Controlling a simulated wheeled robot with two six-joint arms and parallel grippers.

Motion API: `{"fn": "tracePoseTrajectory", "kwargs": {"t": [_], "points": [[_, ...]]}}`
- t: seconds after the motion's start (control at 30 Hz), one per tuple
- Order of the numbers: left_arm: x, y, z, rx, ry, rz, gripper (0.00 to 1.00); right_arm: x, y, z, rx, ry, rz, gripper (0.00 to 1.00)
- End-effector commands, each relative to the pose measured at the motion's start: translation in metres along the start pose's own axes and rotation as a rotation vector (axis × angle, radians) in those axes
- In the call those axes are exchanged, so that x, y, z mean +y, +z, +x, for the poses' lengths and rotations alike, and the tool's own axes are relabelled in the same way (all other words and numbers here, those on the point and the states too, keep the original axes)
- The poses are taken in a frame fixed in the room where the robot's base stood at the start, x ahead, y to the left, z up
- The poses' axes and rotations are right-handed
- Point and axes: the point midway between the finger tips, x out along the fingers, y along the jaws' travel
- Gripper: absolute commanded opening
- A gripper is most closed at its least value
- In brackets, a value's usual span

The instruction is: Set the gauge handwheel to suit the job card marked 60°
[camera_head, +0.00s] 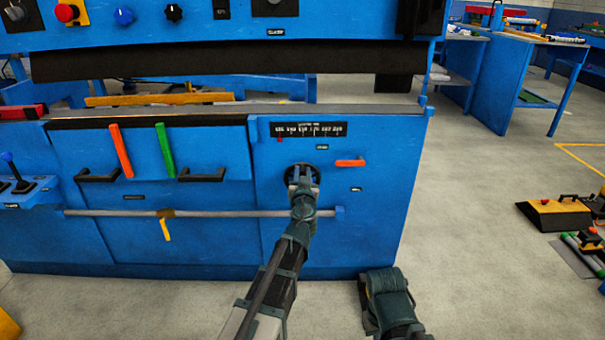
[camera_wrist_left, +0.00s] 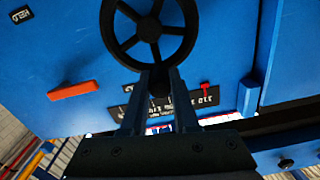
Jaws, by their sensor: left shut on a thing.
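The gauge handwheel (camera_head: 290,172) is a black spoked wheel on the front of the blue machine. In the left wrist view the handwheel (camera_wrist_left: 150,28) is large and cut off by the top edge. My left gripper (camera_head: 302,178) is in front of it, shut on its rim; the fingers (camera_wrist_left: 158,80) hide the exact contact. Above the wheel is a black scale (camera_head: 310,130) with white marks, too small to read. Its red pointer (camera_head: 279,139) is near the left end. In the wrist view the pointer (camera_wrist_left: 207,90) appears upside down. I cannot make out a card marked 60°.
An orange handle (camera_head: 350,163) sits right of the wheel. Red-orange (camera_head: 121,150) and green (camera_head: 166,150) bars stand on the front to the left. A horizontal rod (camera_head: 110,213) runs below. Part of my right arm (camera_head: 388,295) is low, over open floor; its fingertips are unclear.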

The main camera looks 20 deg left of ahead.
Motion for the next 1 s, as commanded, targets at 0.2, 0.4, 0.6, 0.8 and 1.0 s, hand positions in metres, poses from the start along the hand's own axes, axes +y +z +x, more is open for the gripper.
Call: {"fn": "tracePoseTrajectory", "kwargs": {"t": [0.2,0.4,0.6,0.8,1.0], "points": [[0.001,0.000,0.000,0.000,0.000,0.009,0.00,0.000,0.000,0.000,0.000,0.000,0.000,0.00],[0.005,0.000,0.000,0.001,0.000,0.079,0.00,0.000,0.000,0.001,0.000,0.000,0.000,0.00],[0.013,0.001,0.000,0.002,-0.001,0.229,0.00,0.000,0.000,0.003,0.000,0.000,0.001,0.00],[0.024,0.003,0.000,0.002,0.000,0.418,0.00,-0.001,0.000,0.007,0.000,0.000,0.002,0.00],[0.033,0.007,0.000,0.002,-0.001,0.608,0.00,-0.001,-0.001,0.013,0.000,0.000,0.002,0.00]]}}
